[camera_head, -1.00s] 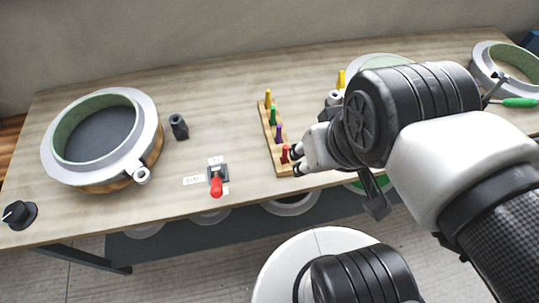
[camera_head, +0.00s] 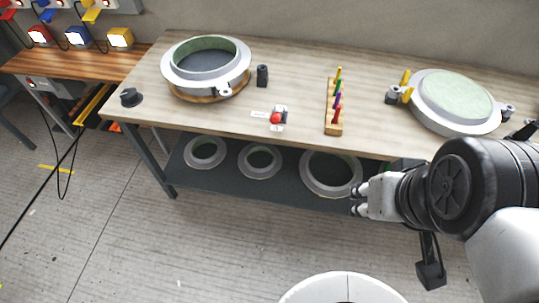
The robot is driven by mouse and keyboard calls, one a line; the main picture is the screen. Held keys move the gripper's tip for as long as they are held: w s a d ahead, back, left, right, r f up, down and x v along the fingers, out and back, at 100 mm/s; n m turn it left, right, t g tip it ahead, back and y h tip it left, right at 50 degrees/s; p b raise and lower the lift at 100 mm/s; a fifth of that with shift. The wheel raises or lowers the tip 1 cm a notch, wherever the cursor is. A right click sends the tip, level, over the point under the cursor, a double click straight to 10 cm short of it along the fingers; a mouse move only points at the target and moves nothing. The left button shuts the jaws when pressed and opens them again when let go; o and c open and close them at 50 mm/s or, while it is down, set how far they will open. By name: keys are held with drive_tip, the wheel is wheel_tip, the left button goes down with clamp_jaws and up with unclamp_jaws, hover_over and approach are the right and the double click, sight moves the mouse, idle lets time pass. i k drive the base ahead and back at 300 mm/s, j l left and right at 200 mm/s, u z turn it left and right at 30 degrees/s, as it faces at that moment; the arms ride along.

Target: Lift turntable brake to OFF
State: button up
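The brake lever is a small red-knobbed handle (camera_head: 275,118) on a dark base near the table's front edge, with small white labels beside it. The label text is too small to read. The red knob points toward the front. A ring mould (camera_head: 245,68) with a green inside stands on a round wooden turntable (camera_head: 190,95) to its left. My gripper (camera_head: 358,199) is in front of the table, lower right of the lever and well apart from it. Its fingers point left and hold nothing visible. The gap between the fingertips is too small to judge.
A wooden rack (camera_head: 334,128) with coloured pegs stands right of the lever. A dark cylinder (camera_head: 262,75) and a black knob (camera_head: 130,97) are on the table (camera_head: 300,70). A round mould (camera_head: 455,102) lies at the right. More rings sit on the shelf below (camera_head: 225,183).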

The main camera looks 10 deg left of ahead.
sight(275, 119)
drive_tip(key=k+u, duration=0.15)
drive_tip(key=k, duration=0.85)
drive_tip(key=k+j+u, duration=0.15)
drive_tip(key=k, duration=0.8)
drive_tip(key=l+u, duration=0.2)
drive_tip(key=l, duration=0.35)
drive_tip(key=k+l+u, duration=0.15)
drive_tip(key=l, duration=0.45)
drive_tip(key=k+l+u, duration=0.2)
drive_tip(key=l, duration=0.35)
drive_tip(key=i+j+z, duration=0.15)
drive_tip(key=z, duration=0.35)
drive_tip(key=i+j+z, duration=0.2)
drive_tip(key=z, duration=0.3)
drive_tip(key=i+j+z, duration=0.1)
drive_tip(key=j+z, duration=0.2)
drive_tip(key=z, duration=0.2)
drive_tip(key=i+j+z, duration=0.25)
drive_tip(key=j, duration=1.25)
drive_tip(key=j+z, duration=0.3)
drive_tip(key=j, duration=1.2)
